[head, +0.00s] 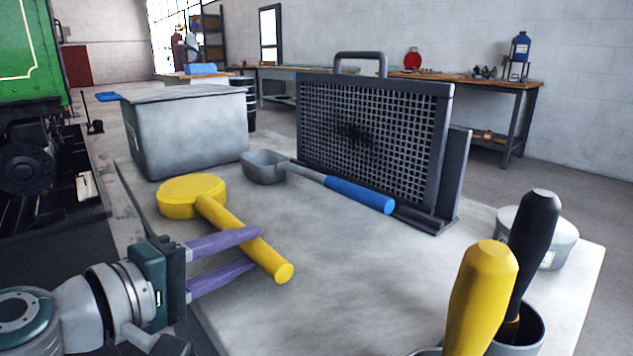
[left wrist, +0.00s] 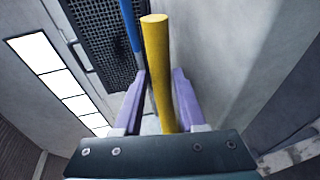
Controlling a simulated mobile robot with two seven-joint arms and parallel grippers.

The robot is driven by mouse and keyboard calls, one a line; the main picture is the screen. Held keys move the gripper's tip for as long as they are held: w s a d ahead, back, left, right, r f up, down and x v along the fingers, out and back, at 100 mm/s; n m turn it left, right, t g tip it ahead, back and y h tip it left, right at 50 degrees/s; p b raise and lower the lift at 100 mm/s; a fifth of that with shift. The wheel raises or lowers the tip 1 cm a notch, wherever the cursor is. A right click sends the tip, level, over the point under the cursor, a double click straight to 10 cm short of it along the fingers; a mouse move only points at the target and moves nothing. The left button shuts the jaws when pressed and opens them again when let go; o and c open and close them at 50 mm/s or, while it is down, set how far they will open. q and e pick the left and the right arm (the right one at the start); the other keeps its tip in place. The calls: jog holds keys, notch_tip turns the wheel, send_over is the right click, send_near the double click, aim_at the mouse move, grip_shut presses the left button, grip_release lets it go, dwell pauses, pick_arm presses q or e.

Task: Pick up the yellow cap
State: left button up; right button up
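The yellow cap (head: 192,196) has a round, thick yellow head and a straight yellow handle, and lies on the grey tabletop in the head view. Its handle also shows in the left wrist view (left wrist: 157,65), running between my fingers. My left gripper (head: 259,247) is open, its two purple fingers on either side of the handle. In the left wrist view a gap shows between the handle and the left finger, while the handle looks close to the right finger. I cannot tell whether they touch. My right gripper is not in view.
A ladle with a blue handle (head: 360,195) lies just beyond, against a dark mesh panel (head: 375,125). A grey box (head: 190,130) stands behind the cap. A yellow-handled tool (head: 482,295) and a black-handled one (head: 533,240) stand at right. The front middle tabletop is clear.

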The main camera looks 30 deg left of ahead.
pick_arm(q)
jog(key=shift+w+f, duration=0.1)
grip_shut()
dwell(1.4)
